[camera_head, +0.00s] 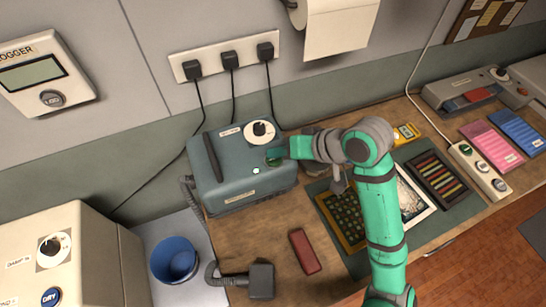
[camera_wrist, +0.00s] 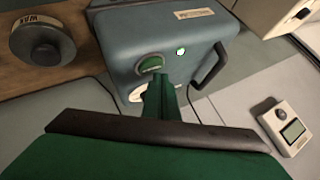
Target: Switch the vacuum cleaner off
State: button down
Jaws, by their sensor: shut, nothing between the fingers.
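The vacuum cleaner (camera_head: 235,184) is a grey-blue box with a dark handle on top and a ribbed hose at its left, on the wooden counter against the wall. Its top carries a white dial with a black knob (camera_head: 259,131), a round green button (camera_wrist: 150,64) and a small lit green light (camera_head: 256,170). The light also shows bright in the wrist view (camera_wrist: 180,51). My gripper (camera_head: 276,155) is shut and empty, its green fingertips right beside the green button over the top's right edge. I cannot tell whether they touch it.
A wall socket strip (camera_head: 228,59) with three black plugs is behind the vacuum. A red block (camera_head: 304,251) and the hose's dark nozzle (camera_head: 262,280) lie in front. A blue bucket (camera_head: 174,259) stands left. Trays and a power strip (camera_head: 479,170) lie to the right.

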aim_at(278, 161)
jog(key=shift+f, duration=0.25)
dwell(0.4)
jog(key=shift+w+f, duration=0.1)
jog(key=shift+f, duration=0.1)
jog(key=shift+r, duration=0.1)
dwell(0.3)
jog(key=shift+r, duration=0.3)
jog(key=shift+r, duration=0.15)
jog(key=shift+d+r, duration=0.1)
jog(key=shift+r, duration=2.8)
